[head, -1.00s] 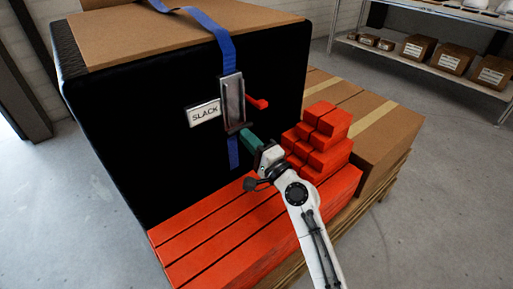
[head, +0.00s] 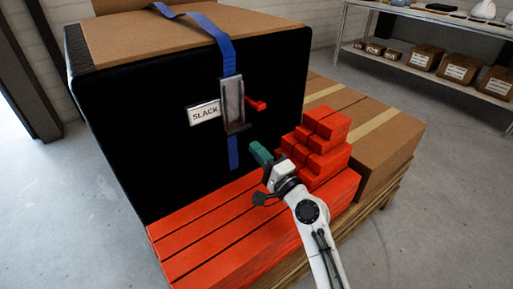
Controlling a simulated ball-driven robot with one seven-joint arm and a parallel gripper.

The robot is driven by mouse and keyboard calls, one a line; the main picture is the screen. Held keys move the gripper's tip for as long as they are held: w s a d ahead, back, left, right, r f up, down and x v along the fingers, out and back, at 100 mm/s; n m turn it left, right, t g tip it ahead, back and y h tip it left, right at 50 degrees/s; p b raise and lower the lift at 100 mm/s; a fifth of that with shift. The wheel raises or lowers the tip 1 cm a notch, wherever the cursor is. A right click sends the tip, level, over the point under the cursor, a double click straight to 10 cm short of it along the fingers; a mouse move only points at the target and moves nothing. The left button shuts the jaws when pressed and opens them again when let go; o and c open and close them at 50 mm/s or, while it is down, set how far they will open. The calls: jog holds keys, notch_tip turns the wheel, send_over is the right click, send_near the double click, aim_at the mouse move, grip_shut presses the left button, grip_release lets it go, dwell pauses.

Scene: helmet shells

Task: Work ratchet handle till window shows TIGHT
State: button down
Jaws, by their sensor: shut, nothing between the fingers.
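The ratchet (head: 233,105) is a grey metal body on a blue strap (head: 224,42) against the front of a large black-wrapped load (head: 130,120). A white window plate (head: 204,112) left of it reads SLACK. A red handle piece (head: 257,105) sticks out to the right of the ratchet. My gripper (head: 256,148) has green fingers and is shut and empty. It is below and right of the ratchet, apart from it, above the red planks. The far side of the ratchet is hidden.
Red planks (head: 225,235) lie in front of the load. A stepped stack of red blocks (head: 322,140) stands close right of my gripper. Cardboard boxes (head: 385,125) sit on a pallet beyond it. A shelf with boxes (head: 430,40) is at the back right. Grey floor is clear at right.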

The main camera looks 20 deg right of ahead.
jog(key=v, duration=0.8)
jog(key=shift+s, duration=0.4)
jog(key=s+a+f+n+g, duration=0.1)
jog(key=s+f+n+g, duration=0.1)
jog(key=s+a+f+n+g+y, duration=0.1)
jog(key=s+f+n, duration=0.1)
jog(key=n, duration=0.1)
jog(key=s+a+f+n+g, duration=0.1)
jog(key=f+n+g, duration=0.1)
jog(key=n, duration=0.1)
jog(key=shift+s+f+g, duration=0.25)
jog(key=shift+s+g, duration=0.05)
jog(key=shift+s, duration=0.1)
jog(key=s+d+f+n+g+h, duration=0.25)
jog(key=s+f+g, duration=0.2)
jog(key=s, duration=0.55)
jog(key=s+d+f+n+g+h, duration=0.25)
jog(key=s+d+f+g, duration=0.2)
jog(key=s, duration=0.55)
jog(key=s+d+f+n+g+h, duration=0.1)
jog(key=s+d+f+g+h, duration=0.3)
jog(key=s, duration=0.5)
notch_tip(320, 180, up, 26)
jog(key=y+p, duration=0.1)
jog(key=p, duration=2.5)
jog(key=shift+w+a+f, duration=0.2)
jog(key=shift+a, duration=0.2)
